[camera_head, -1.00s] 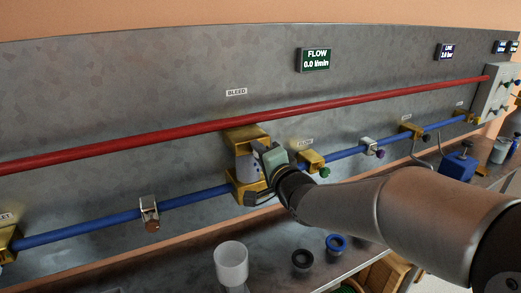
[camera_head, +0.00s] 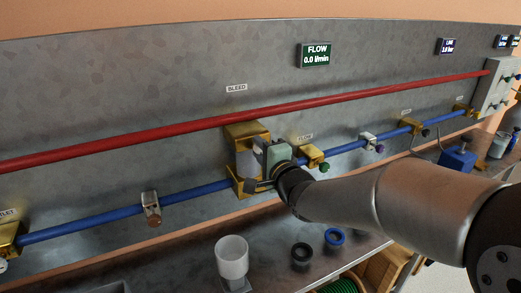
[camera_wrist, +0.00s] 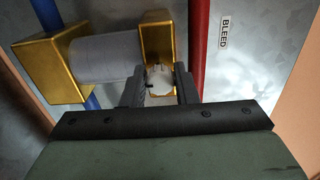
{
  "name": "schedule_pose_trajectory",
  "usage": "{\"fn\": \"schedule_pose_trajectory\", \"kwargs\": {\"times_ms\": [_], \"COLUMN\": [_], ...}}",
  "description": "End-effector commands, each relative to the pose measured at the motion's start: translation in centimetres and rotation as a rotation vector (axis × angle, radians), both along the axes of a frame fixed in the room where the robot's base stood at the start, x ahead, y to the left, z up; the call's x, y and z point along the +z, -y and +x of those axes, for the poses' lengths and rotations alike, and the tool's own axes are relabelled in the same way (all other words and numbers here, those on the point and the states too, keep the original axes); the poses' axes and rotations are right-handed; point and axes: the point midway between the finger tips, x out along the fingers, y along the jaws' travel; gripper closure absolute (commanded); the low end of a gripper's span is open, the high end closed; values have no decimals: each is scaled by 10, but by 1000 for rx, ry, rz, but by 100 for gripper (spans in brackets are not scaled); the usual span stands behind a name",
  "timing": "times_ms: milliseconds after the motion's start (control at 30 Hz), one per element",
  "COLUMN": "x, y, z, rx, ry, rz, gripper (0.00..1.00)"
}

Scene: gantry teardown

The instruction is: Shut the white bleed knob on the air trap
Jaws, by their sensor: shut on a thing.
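The air trap is a pale cylinder (camera_head: 247,163) between two gold blocks, in line with the blue pipe on the grey panel; in the wrist view its cylinder (camera_wrist: 103,58) and gold blocks show large. The white bleed knob (camera_wrist: 159,82) sits at the gold block nearer the red pipe, between my fingertips. My gripper (camera_wrist: 159,90) is shut on this knob. In the head view my gripper (camera_head: 262,170) is in front of the trap and hides the knob. A small dark mark shows on the knob's left side.
The red pipe (camera_head: 150,133) runs close above the trap, beside my fingers in the wrist view. A BLEED label (camera_head: 236,88) is above it. The FLOW display (camera_head: 316,55) reads 0.0 l/min.

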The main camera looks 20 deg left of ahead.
Motion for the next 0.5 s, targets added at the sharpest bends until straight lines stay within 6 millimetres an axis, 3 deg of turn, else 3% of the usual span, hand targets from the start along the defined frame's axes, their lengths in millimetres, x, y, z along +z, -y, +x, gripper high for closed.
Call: {"fn": "schedule_pose_trajectory", "kwargs": {"times_ms": [33,67,100,500], "x": [0,0,0,0], "y": [0,0,0,5], "z": [0,0,0,-4], "rx": [0,0,0,-1], "ry": [-1,-1,-1,1], "rz": [1,1,1,0], "gripper": [96,65,54,52]}}
